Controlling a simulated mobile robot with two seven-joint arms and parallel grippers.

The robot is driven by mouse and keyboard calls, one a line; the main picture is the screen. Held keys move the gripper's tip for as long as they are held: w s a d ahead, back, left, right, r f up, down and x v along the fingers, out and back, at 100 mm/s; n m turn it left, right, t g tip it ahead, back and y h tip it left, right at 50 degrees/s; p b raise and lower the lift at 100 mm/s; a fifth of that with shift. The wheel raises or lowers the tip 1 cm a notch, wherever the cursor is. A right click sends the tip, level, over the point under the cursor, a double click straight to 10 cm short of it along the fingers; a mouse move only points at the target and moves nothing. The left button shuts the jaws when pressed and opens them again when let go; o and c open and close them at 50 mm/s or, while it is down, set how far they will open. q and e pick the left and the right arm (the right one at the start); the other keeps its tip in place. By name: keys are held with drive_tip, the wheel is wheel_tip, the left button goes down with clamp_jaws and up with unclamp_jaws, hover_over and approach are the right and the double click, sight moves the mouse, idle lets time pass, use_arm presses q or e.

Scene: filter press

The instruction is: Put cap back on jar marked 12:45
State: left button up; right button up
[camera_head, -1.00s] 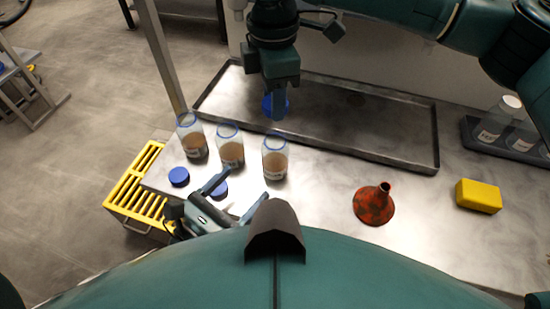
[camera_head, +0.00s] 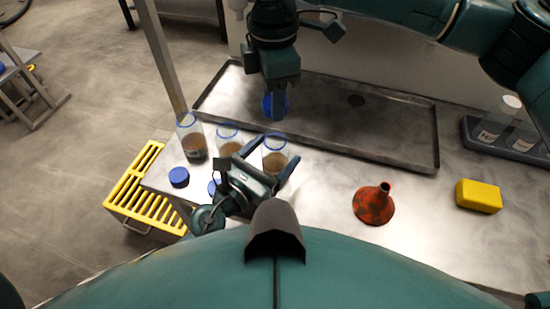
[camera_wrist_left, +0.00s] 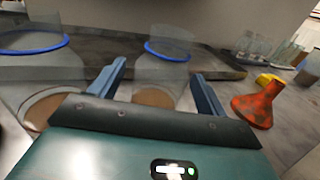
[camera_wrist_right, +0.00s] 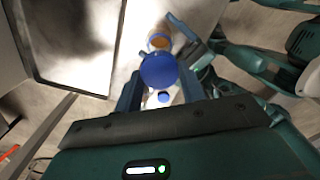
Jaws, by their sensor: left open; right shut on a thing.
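Three clear jars with brown contents and blue neck rings stand uncapped in a row: left jar (camera_head: 194,145), middle jar (camera_head: 229,149), right jar (camera_head: 274,161). Their markings are too small to read. My right gripper (camera_head: 275,112) is shut on a blue cap (camera_wrist_right: 158,71), held above the tray, behind the right jar in the head view. My left gripper (camera_head: 280,149) is open, its fingers on either side of the right jar, which also shows between them in the left wrist view (camera_wrist_left: 155,97). Contact cannot be told. Two loose blue caps (camera_head: 179,177) (camera_head: 214,187) lie at the front left.
A shallow metal tray (camera_head: 405,163) lies behind the jars. A rusty red funnel (camera_head: 374,204) and a yellow block (camera_head: 478,196) are on the right. A dark rack (camera_head: 510,150) with bottles stands at far right. A yellow slatted crate (camera_head: 135,196) is left of the table.

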use_arm(q)
drive_tip(key=shift+c, duration=0.4)
drive_tip(key=c, duration=1.4)
use_arm(e)
drive_tip(key=shift+f, duration=2.5)
drive_tip(key=shift+f, duration=0.85)
drive_tip(key=shift+f, duration=0.55)
